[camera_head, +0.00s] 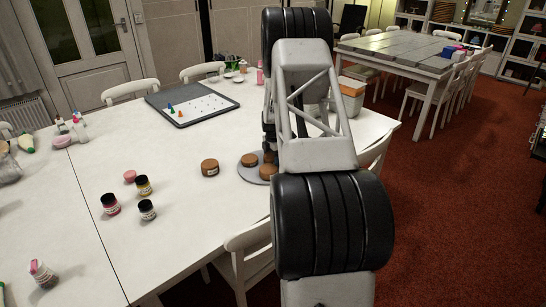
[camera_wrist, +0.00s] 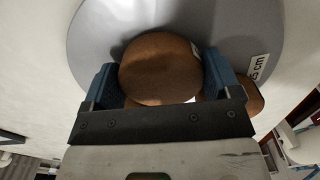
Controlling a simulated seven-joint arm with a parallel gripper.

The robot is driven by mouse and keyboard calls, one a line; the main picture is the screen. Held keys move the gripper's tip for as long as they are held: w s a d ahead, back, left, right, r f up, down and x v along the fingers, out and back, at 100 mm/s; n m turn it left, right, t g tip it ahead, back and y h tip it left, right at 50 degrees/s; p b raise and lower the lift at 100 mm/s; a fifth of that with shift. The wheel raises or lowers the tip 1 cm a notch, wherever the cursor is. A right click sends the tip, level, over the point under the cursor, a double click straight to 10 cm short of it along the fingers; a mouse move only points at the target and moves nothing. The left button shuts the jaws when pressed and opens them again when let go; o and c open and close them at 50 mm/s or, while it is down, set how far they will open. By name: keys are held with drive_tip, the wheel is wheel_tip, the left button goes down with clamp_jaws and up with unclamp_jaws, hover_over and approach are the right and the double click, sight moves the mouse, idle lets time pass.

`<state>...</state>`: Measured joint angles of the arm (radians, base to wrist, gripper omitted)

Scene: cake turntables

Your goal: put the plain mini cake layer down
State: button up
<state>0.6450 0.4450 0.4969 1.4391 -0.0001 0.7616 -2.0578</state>
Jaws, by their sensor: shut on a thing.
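My gripper (camera_wrist: 160,80) is shut on a brown round cake layer (camera_wrist: 160,68), with one blue finger on each side of it. The held layer is over the grey turntable (camera_wrist: 92,35); I cannot tell whether it touches the disc. A second brown layer (camera_wrist: 250,96) shows partly behind the right finger. In the head view, the turntable (camera_head: 246,174) bears a brown layer (camera_head: 249,159), and another brown layer (camera_head: 267,171) shows beside my arm, which hides most of the gripper. A separate brown layer (camera_head: 209,167) with a white label sits on the table left of the turntable.
Several small jars, such as a red one (camera_head: 110,204) and a dark one (camera_head: 147,210), stand on the white table (camera_head: 190,225) to the left. A pink round item (camera_head: 130,176) is near them. A board with small pieces (camera_head: 192,103) lies farther back. Table between is clear.

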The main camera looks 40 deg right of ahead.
drive_tip(key=shift+f, duration=0.1)
idle(0.3)
drive_tip(key=o, duration=0.8)
drive_tip(key=shift+c, duration=0.2)
wheel_tip(320, 180, up, 12)
idle(0.7)
